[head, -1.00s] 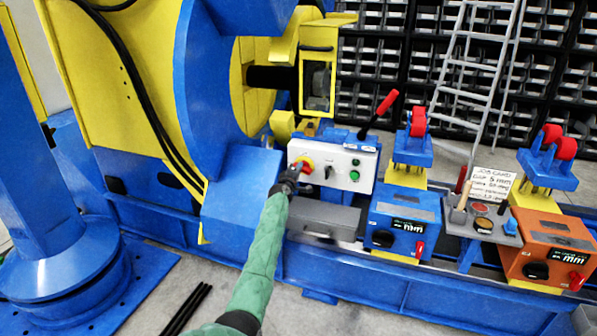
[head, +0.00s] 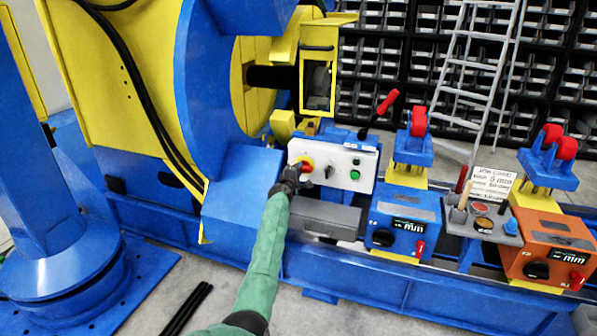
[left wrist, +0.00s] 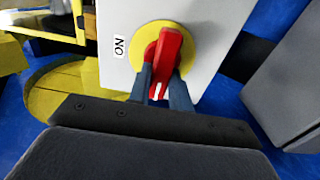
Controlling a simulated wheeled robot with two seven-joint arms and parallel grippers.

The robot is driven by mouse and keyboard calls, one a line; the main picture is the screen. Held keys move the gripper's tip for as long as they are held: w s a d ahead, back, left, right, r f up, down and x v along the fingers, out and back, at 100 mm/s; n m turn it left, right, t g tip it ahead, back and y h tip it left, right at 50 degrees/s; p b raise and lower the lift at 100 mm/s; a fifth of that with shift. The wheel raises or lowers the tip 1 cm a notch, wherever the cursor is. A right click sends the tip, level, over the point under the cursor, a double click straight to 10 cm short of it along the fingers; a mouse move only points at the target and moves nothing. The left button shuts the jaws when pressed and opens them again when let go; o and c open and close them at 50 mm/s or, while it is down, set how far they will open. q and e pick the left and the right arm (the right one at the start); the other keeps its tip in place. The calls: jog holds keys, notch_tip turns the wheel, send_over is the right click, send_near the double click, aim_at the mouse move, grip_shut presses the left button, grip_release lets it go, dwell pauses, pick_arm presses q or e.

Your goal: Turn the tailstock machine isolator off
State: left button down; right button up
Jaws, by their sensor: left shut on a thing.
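The machine isolator is a red rotary handle on a yellow round plate (left wrist: 186,42), on the white control panel (head: 345,163). In the left wrist view its red handle (left wrist: 168,52) stands close to upright in the picture, with a white mark at its near end. The label "ON" (left wrist: 119,47) is left of the plate, turned sideways. My left gripper (left wrist: 165,90) is shut on the red handle, one finger on each side. In the head view the left gripper (head: 295,174) partly covers the isolator. My right gripper is not in view.
The panel also carries a black selector (head: 329,172), a green button (head: 355,174) and a lever with a red grip (head: 387,103). A grey box (head: 325,215) sits below the panel. Blue (head: 402,224) and orange (head: 550,247) units stand to the right.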

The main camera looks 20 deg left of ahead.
pick_arm(q)
jog(key=c, duration=1.3)
grip_release()
jog(key=shift+f, duration=0.1)
jog(key=shift+s, duration=0.1)
jog(key=s, duration=0.7)
jog(key=shift+s+a+p, duration=0.15)
jog(key=shift+s+p, duration=0.15)
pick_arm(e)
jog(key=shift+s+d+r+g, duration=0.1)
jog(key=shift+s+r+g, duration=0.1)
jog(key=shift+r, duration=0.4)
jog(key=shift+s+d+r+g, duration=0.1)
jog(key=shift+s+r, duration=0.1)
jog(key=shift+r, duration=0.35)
